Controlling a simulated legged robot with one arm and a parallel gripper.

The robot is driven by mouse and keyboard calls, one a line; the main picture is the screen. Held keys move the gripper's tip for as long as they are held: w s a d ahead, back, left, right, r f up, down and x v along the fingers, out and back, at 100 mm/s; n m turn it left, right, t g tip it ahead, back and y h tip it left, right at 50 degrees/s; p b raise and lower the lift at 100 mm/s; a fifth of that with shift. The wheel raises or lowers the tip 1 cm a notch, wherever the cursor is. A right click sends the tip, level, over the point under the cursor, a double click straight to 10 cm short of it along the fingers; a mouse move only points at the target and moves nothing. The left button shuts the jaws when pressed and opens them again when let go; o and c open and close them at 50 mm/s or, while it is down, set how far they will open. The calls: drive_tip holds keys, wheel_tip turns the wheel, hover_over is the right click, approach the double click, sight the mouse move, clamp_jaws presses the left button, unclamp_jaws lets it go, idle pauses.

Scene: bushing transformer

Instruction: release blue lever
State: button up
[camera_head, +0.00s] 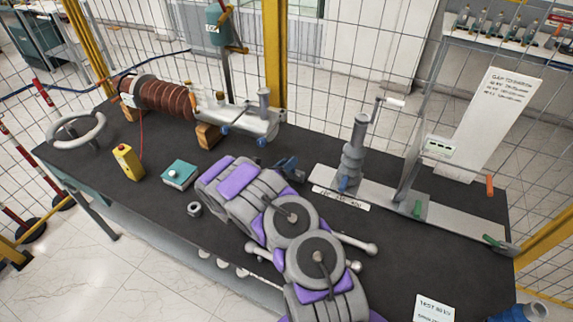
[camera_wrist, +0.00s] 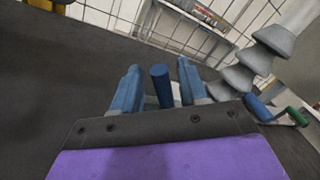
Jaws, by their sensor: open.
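In the wrist view, a dark blue cylindrical lever handle (camera_wrist: 162,86) stands upright between the two light blue fingers of my gripper (camera_wrist: 158,84). The gripper is open, with visible space on both sides of the handle. The handle's lower end is hidden by the gripper body. In the head view, my gripper (camera_head: 289,166) is at the left end of the fixture plate (camera_head: 382,202), and the handle cannot be told from the fingers. A second blue lever (camera_wrist: 262,108) is to the right in the wrist view and shows at the grey insulator's foot (camera_head: 343,184) in the head view.
The ribbed grey insulator (camera_head: 353,155) rises right of my gripper. A green lever (camera_head: 417,209) is farther right on the plate. The brown coiled bushing (camera_head: 165,97) lies at the back left. A teal box (camera_head: 179,174) and yellow box (camera_head: 127,162) stand left on the dark table.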

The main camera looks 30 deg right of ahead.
drive_tip(key=shift+d, duration=0.4)
drive_tip(key=shift+a, duration=0.5)
drive_tip(key=c, duration=0.4)
clamp_jaws()
